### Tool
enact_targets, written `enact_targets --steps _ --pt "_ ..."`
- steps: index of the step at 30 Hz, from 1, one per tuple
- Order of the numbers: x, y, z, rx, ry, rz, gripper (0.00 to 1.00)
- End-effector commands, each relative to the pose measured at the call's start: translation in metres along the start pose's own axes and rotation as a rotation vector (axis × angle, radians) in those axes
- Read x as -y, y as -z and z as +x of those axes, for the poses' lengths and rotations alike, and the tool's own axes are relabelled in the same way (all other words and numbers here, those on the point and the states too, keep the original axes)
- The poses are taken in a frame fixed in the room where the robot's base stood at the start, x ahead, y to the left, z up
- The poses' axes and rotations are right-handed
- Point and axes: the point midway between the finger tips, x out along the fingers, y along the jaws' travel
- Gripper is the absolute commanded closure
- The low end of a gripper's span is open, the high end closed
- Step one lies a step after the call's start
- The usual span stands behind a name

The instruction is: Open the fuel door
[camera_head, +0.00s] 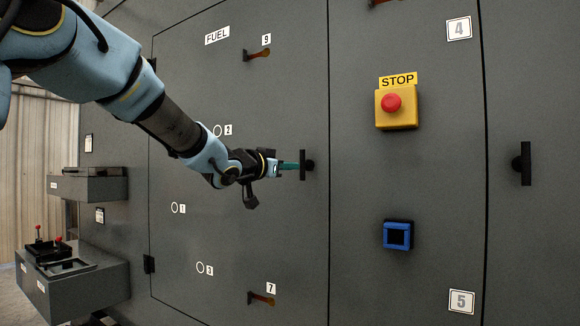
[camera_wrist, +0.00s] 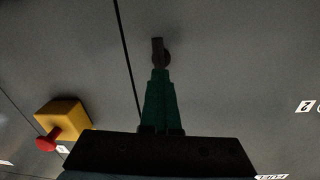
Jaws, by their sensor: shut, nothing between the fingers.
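The fuel door (camera_head: 240,115) is a large grey panel marked by a FUEL label (camera_head: 217,36). It sits flush with the panels around it, with dark hinges at its left edge. A black bar-shaped handle (camera_head: 303,165) stands near its right edge; it also shows in the wrist view (camera_wrist: 158,50). My gripper (camera_head: 297,166) is shut and empty. Its green fingers (camera_wrist: 160,75) point at the handle, with the tips right at or just short of it; I cannot tell whether they touch. Orange-brown latch levers labelled 9 (camera_head: 257,54) and 7 (camera_head: 261,298) sit near the door's top and bottom.
To the right are a yellow box with a red STOP button (camera_head: 391,103), a blue square fitting (camera_head: 397,235) and another black handle (camera_head: 523,163). The area around the handle is clear.

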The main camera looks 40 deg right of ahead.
Motion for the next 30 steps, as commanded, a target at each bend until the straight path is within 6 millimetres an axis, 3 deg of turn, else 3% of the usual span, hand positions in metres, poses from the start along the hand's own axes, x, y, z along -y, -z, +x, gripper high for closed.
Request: enact_targets --steps 24,30 --pt "0.0011 0.0005 -0.0001 0.0 0.002 0.0 0.99" --pt "0.0011 0.0005 -0.0001 -0.001 0.002 0.0 0.77"
